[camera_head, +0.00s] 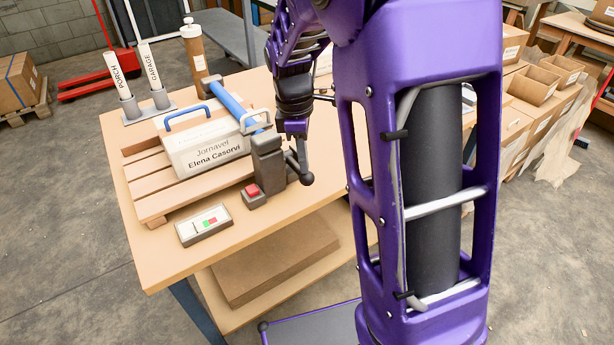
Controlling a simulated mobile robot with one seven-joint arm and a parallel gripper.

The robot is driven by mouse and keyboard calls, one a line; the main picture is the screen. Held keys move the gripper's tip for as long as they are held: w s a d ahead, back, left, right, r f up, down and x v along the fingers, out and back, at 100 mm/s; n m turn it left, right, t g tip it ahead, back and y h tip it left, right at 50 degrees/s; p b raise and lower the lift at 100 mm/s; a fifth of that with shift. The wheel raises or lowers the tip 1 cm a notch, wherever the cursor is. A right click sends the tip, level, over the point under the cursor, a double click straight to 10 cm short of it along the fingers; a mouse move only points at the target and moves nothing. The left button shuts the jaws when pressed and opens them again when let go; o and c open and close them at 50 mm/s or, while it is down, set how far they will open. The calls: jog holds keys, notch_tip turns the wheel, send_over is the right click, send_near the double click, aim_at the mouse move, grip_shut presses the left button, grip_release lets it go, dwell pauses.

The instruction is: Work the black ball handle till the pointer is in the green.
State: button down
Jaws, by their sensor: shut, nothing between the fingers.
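The black ball handle (306,178) is on a short dark lever at the right side of a dark grey press post (268,158), near the table's right edge. My gripper (296,138) points down just above the lever and is shut and empty. I cannot tell whether its fingertips touch the lever. A small gauge box (205,225) with a white face and red and green patches lies at the table's front left. Its pointer is too small to make out.
A red button box (252,194) sits before the post. A white labelled block (203,148) with a blue handle rests on a slatted wooden pallet (150,206), beside a blue cylinder (233,103). Labelled tubes (122,88) stand behind.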

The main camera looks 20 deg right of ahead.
notch_tip(320, 180, down, 4)
jog(key=shift+r+b, duration=0.25)
jog(key=shift+b, duration=0.9)
jog(key=shift+r, duration=0.1)
jog(key=shift+w+a+r+p, duration=0.2)
jog(key=shift+a+r+p, duration=0.15)
jog(key=shift+a+p, duration=0.2)
jog(key=shift+w+a+r+p, duration=0.15)
jog(key=shift+a+r+p, duration=0.15)
jog(key=shift+a+p, duration=0.25)
jog(key=shift+w+a+f, duration=0.15)
jog(key=shift+w+a, duration=0.2)
jog(key=shift+a, duration=0.4)
notch_tip(320, 180, up, 18)
jog(key=p, duration=0.2)
jog(key=shift+a+f, duration=0.2)
jog(key=shift+a, duration=0.05)
jog(key=shift+a+f, duration=0.15)
